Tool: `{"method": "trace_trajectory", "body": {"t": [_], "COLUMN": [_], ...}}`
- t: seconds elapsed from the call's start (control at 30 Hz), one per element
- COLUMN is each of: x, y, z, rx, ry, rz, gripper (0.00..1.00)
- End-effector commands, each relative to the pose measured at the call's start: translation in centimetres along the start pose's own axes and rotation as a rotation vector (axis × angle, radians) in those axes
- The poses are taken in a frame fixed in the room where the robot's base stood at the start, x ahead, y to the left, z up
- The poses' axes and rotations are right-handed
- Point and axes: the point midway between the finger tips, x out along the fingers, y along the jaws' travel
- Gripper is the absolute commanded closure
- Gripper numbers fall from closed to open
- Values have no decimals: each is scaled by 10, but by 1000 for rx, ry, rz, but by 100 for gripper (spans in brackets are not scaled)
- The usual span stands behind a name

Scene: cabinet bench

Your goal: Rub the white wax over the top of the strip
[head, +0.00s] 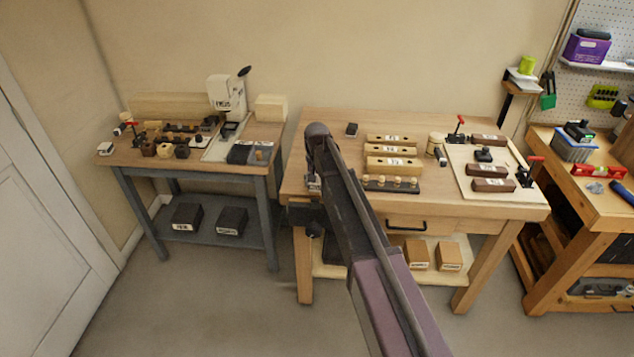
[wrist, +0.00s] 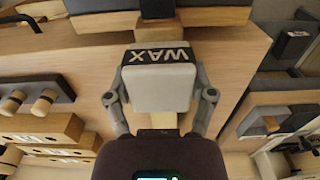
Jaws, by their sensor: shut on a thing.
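My gripper (wrist: 160,92) is shut on the white wax (wrist: 158,84), a pale block with a dark band lettered WAX. In the wrist view a finger lies on either side of it. In the head view the gripper end is at the left front of the middle bench, largely hidden by my arm, with a pale bit of the wax (head: 314,185) showing. A pale wooden piece (wrist: 157,9), perhaps the strip, shows beyond the wax, crossed by a dark bar (wrist: 200,20). The wax hides what lies under it, and I cannot tell whether they touch.
Labelled wooden blocks (head: 393,163) and a dark peg rack (head: 392,184) stand right of my arm on the middle bench (head: 345,115). A pale board (head: 470,152) with brown blocks lies farther right. A crowded grey-legged table (head: 262,205) stands left, across a gap.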

Motion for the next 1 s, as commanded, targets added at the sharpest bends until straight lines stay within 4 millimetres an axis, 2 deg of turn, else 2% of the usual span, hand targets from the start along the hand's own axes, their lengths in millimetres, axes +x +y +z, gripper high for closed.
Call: {"method": "trace_trajectory", "body": {"t": [0.5,1.0], "x": [2,1], "y": [0,0], "z": [34,36], "rx": [-1,-1], "ry": [-1,-2], "rz": [0,0], "gripper": [67,67]}}
